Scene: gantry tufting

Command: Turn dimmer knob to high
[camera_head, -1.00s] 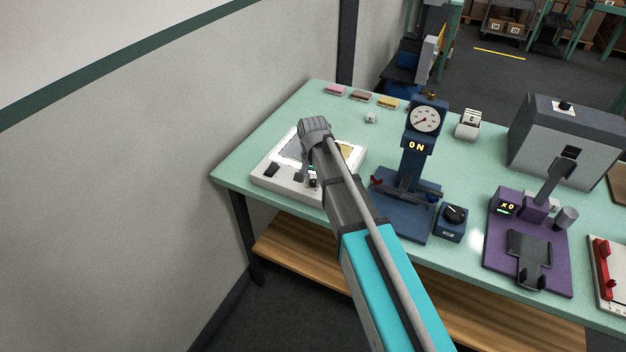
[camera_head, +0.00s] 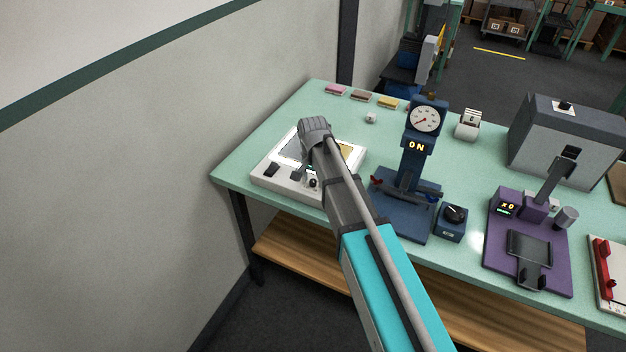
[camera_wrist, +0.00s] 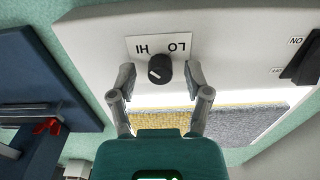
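The dimmer knob (camera_wrist: 159,69) is a small black round knob with a white mark, on the white light box (camera_wrist: 85,38). In the wrist view its label plate reads HI and LO upside down, HI on the left and LO on the right. The white mark sits at the knob's lower left. My gripper (camera_wrist: 160,72) is open, with one fingertip on each side of the knob and gaps visible. In the head view the light box (camera_head: 262,180) stands at the table's left end, with the knob (camera_head: 313,183) near its front edge.
A black ON switch (camera_wrist: 301,64) is right of the knob in the wrist view. Small coloured pads lie behind on the green table (camera_head: 300,108).

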